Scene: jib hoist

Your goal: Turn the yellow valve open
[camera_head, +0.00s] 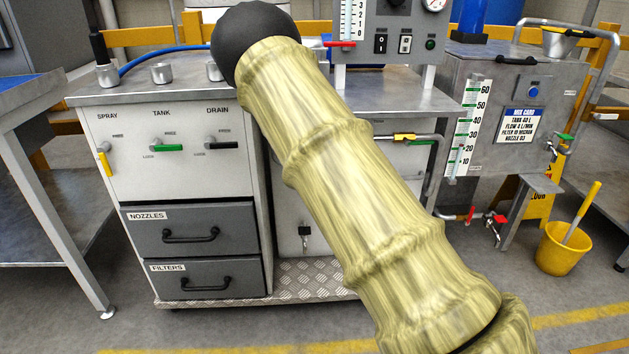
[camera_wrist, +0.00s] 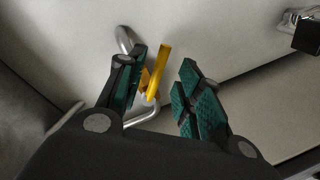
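A yellow valve lever (camera_head: 404,137) sits on a metal pipe to the right of my arm in the head view. Another yellow lever (camera_head: 104,162) is under the SPRAY label on the white cabinet panel. In the wrist view, a yellow lever (camera_wrist: 158,72) stands on a bent metal pipe (camera_wrist: 142,118) against a pale panel; it looks like the pipe-mounted one. My gripper (camera_wrist: 162,66) is open, with green-padded fingers on either side of this lever. The lever is closer to the left finger; I cannot tell whether they touch. My gripper is hidden behind my arm in the head view.
A cabinet (camera_head: 165,185) with green and black levers and drawers stands left. A grey tank (camera_head: 500,95) with a level scale stands right, near a yellow bucket (camera_head: 563,248). A black-and-chrome fitting (camera_wrist: 303,30) shows in the wrist view. Open floor lies in front.

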